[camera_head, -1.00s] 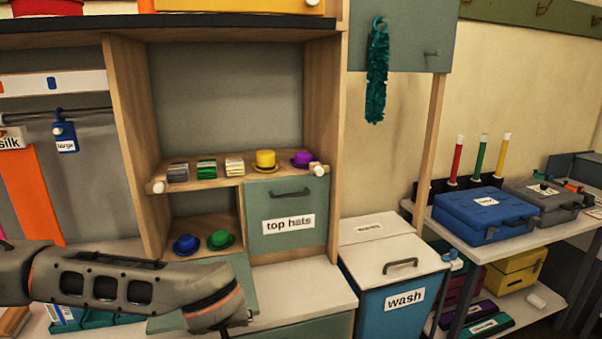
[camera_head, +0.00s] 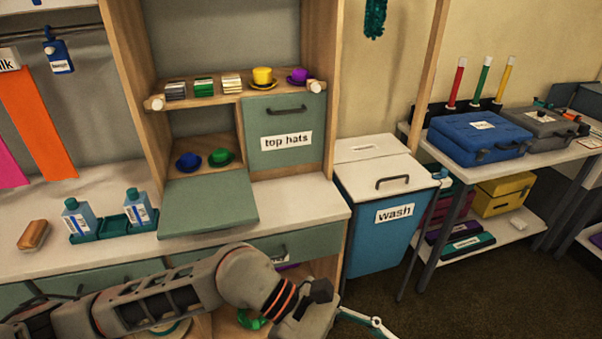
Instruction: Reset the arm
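My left arm reaches in from the lower left, across the front of the cabinet. Its wrist ends low in the middle of the head view, and part of my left gripper (camera_head: 368,322) shows at the bottom edge, in front of the wash bin (camera_head: 376,235). One thin pale finger link is visible; the rest is cut off, so I cannot tell whether it is open or holds anything. No object shows in the visible part. My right gripper is not in view.
A green flap (camera_head: 209,203) lies folded down over the white counter (camera_head: 300,205). Two bottles stand in a green tray (camera_head: 108,227), beside a brown block (camera_head: 33,235). A blue case (camera_head: 478,137) lies on the right table. Floor (camera_head: 480,290) shows at lower right.

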